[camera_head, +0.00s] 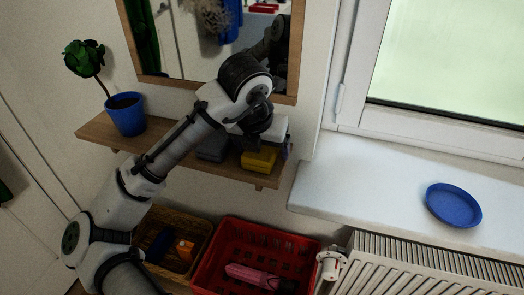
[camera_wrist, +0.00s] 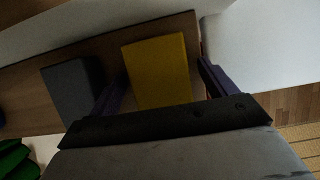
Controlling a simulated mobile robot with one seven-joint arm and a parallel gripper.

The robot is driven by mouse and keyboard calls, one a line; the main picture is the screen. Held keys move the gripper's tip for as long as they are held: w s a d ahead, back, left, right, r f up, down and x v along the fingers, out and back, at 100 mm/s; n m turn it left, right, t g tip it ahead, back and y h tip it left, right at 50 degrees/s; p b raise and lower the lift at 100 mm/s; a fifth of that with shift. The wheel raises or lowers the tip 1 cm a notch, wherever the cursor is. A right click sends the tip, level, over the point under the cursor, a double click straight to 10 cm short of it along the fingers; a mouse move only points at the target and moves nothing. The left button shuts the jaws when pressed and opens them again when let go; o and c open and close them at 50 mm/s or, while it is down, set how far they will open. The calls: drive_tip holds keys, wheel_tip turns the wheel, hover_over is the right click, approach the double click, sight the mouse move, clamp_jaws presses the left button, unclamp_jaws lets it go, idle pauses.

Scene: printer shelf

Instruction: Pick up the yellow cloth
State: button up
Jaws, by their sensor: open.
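The yellow cloth (camera_head: 259,160) is a folded, block-like piece lying on the wooden wall shelf, near its right end. It also shows in the wrist view (camera_wrist: 158,70), between my two fingers. My gripper (camera_wrist: 158,85) is open, with one finger to the left of the cloth and the other to its right. I cannot tell whether either finger touches it. In the head view my arm's end covers part of the shelf and the fingers are hard to make out.
A dark grey folded piece (camera_wrist: 74,90) lies left of the cloth on the shelf (camera_head: 97,130). A blue pot with a plant (camera_head: 127,116) stands at the shelf's left. A mirror (camera_head: 190,40) hangs behind. Below are a red crate (camera_head: 232,235) and a radiator (camera_head: 430,265). A blue plate (camera_head: 453,205) lies on the sill.

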drive_tip(key=shift+f, duration=0.1)
drive_tip(key=shift+c, duration=0.3)
drive_tip(key=c, duration=1)
drive_tip(key=shift+s+r, duration=0.2)
drive_tip(key=shift+r, duration=0.35)
wheel_tip(320, 180, up, 6)
drive_tip(key=shift+r+b, duration=0.1)
drive_tip(key=shift+b, duration=0.3)
drive_tip(key=s+a, duration=0.2)
drive_tip(key=s, duration=0.4)
drive_tip(key=s+a+b, duration=0.1)
drive_tip(key=s+a, duration=0.1)
drive_tip(key=s, duration=0.4)
drive_tip(key=s+a+b, duration=0.1)
drive_tip(key=s+a, duration=0.1)
drive_tip(key=s, duration=0.4)
drive_tip(key=shift+s+a, duration=0.1)
drive_tip(key=shift+s, duration=0.25)
